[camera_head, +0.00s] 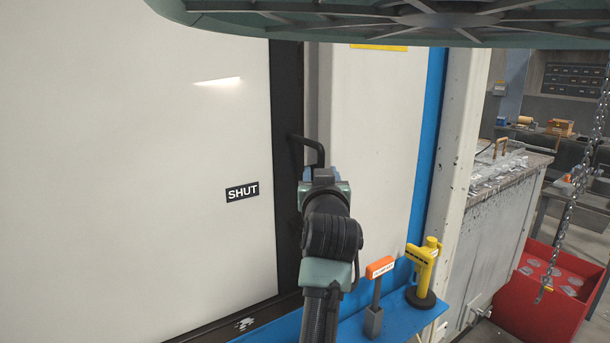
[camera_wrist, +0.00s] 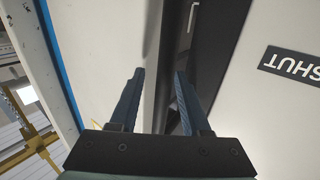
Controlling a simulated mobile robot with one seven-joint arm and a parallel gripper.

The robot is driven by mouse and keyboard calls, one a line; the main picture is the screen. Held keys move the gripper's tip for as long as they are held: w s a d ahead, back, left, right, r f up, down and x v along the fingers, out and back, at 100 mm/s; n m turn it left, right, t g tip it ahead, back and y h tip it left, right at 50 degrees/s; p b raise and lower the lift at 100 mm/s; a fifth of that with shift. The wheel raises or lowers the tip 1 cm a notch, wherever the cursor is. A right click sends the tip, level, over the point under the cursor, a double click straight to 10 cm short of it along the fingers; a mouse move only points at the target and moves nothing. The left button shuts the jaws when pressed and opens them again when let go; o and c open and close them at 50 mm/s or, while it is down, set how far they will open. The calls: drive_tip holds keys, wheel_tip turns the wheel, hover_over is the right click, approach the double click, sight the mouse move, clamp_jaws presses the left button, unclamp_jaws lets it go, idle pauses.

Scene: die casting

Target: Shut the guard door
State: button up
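The guard door (camera_head: 200,150) is a large white panel filling the left of the head view, with a black strip (camera_head: 286,100) down its right edge and a label (camera_head: 242,192) reading SHUT. A black bar handle (camera_head: 308,143) sticks out from the strip; its lower part is hidden behind my wrist. In the wrist view my gripper (camera_wrist: 158,75) is open, fingers apart with nothing visibly clasped. The label shows there turned over (camera_wrist: 293,66), right of the fingers. In the head view my wrist hides the fingers, so contact with the handle cannot be told.
A blue ledge (camera_head: 390,322) below right carries a yellow device (camera_head: 423,268) and an orange-topped post (camera_head: 379,272). A red bin (camera_head: 540,310) with round parts and a hanging chain (camera_head: 570,200) are further right. A green ribbed disc (camera_head: 400,30) overhangs the top.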

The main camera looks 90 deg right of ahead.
drive_tip(key=shift+w+a, duration=0.1)
drive_tip(key=s+a+b, duration=0.1)
drive_tip(key=a+b, duration=0.2)
drive_tip(key=a, duration=0.9)
drive_tip(key=shift+a+b, duration=0.35)
drive_tip(key=shift+a, duration=0.05)
